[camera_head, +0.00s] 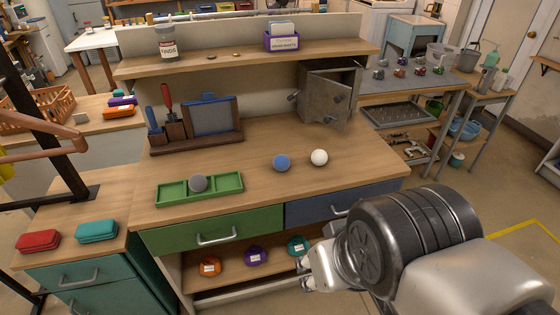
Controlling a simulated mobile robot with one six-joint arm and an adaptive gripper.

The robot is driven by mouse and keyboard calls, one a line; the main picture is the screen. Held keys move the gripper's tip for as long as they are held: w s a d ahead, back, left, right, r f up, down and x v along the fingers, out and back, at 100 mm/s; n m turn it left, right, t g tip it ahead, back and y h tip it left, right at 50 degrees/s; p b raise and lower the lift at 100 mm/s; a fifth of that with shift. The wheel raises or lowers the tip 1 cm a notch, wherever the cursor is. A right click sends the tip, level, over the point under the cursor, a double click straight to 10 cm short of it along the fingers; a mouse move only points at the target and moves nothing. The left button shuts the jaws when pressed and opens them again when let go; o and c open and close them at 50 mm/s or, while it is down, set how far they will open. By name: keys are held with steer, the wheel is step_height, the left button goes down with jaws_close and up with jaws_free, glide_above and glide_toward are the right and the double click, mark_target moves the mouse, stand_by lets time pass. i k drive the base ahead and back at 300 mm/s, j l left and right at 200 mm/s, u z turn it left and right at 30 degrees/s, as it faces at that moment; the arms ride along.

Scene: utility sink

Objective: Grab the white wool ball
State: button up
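The white wool ball (319,157) sits on the wooden desk top, near its front right part. A blue ball (281,163) lies just left of it, with a small gap. My gripper (304,270) is low in front of the desk, below the top's front edge and in front of the drawers and lower shelf. It is well apart from the white ball. Its fingers point left and look small here; I cannot tell whether they are apart or together. No object shows between them.
A green tray (224,189) with a grey ball (198,183) stands left. Behind are a tool holder (190,138) and an ajar metal box (328,101). A raised shelf (220,62) spans the back. The desk is clear around the white ball's front and right.

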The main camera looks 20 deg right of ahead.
mark_target(320, 156)
steer(key=i+l, duration=1.1)
steer(key=i, duration=0.15)
